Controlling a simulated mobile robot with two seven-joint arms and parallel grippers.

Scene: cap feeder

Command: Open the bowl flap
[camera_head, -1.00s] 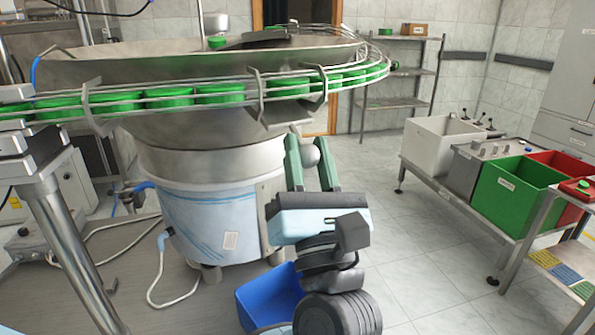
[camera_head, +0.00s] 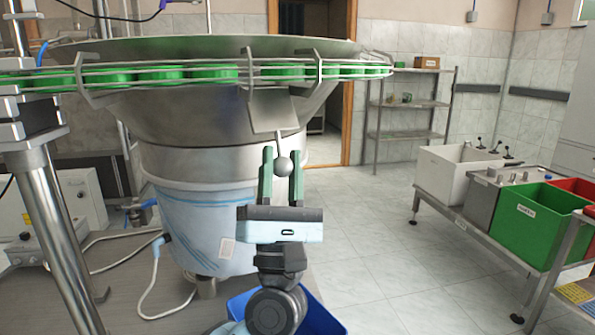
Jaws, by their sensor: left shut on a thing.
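The steel feeder bowl (camera_head: 190,118) stands at the left and centre on its wrapped base. The bowl flap (camera_head: 272,112) is a grey plate on the bowl's right side, hanging below the cap track. A thin rod runs down from it to a grey ball knob (camera_head: 283,167). My left gripper (camera_head: 281,153) points upward with its green fingers on both sides of the knob, shut on it. Whether the flap stands away from the bowl wall is hard to tell. My right gripper is not in view.
A railed track with green caps (camera_head: 160,75) curves around the bowl above the gripper. A blue bin (camera_head: 322,318) sits below my left arm. A bench with a white bin (camera_head: 440,175) and a green bin (camera_head: 530,225) stands at the right. The floor between is clear.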

